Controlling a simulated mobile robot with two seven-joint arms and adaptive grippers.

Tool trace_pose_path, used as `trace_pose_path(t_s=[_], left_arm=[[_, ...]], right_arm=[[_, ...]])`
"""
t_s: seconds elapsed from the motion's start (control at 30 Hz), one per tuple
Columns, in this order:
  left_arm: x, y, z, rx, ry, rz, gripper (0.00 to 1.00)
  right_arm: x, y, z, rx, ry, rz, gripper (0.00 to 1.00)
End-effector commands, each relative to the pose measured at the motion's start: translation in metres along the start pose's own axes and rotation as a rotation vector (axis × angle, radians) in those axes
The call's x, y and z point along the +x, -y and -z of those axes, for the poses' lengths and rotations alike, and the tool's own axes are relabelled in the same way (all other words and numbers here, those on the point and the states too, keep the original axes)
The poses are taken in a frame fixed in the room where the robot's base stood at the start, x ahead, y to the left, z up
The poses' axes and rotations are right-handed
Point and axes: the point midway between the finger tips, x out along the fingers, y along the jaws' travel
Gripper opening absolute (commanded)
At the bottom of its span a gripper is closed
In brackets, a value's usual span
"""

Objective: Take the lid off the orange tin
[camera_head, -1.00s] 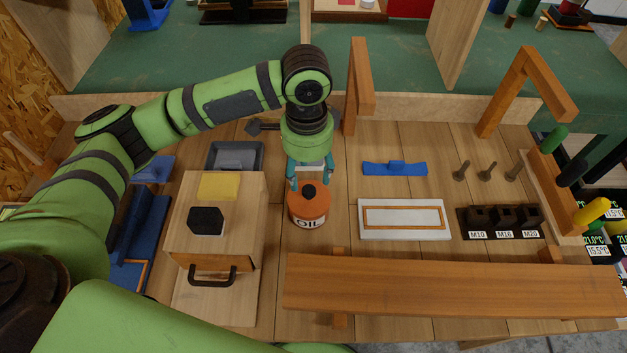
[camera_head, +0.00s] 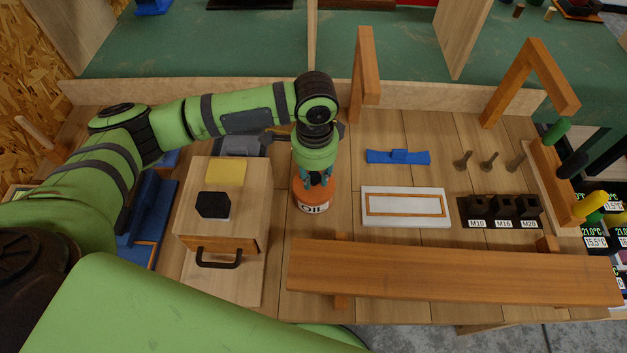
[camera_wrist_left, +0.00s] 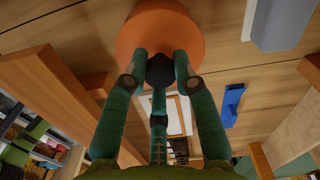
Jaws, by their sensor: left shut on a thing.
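The orange tin (camera_head: 312,204) stands upright on the plank bench and has a white label reading OIL. Its orange lid (camera_wrist_left: 188,29) with a dark round knob (camera_wrist_left: 160,70) shows in the left wrist view. The lid appears to sit on the tin. My left gripper (camera_head: 317,181) comes down on the tin from above, and its teal fingers are shut on the knob. In the left wrist view the fingers (camera_wrist_left: 160,76) close around the knob. In the head view the gripper hides the knob and most of the lid. My right gripper is not in view.
A wooden box (camera_head: 252,190) with a black block (camera_head: 213,205) on top stands left of the tin. A wooden beam (camera_head: 450,270) runs in front. A white framed plate (camera_head: 374,219) lies right. A wooden post (camera_head: 364,75) stands behind.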

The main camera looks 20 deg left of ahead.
Motion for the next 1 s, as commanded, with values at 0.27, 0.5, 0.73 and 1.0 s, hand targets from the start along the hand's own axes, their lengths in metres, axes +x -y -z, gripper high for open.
trace_pose_path(t_s=[0.27,0.5,0.73,1.0], left_arm=[[-0.001,0.000,0.000,0.000,-0.001,0.000,0.00],[-0.018,0.001,0.001,0.001,-0.004,0.002,0.00],[-0.051,-0.010,0.020,0.005,-0.006,0.000,0.00],[-0.087,-0.040,0.071,0.004,-0.004,0.000,0.00]], right_arm=[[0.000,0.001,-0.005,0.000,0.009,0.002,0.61],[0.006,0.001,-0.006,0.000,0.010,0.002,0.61],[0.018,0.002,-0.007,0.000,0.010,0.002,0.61],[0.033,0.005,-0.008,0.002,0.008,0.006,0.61]])
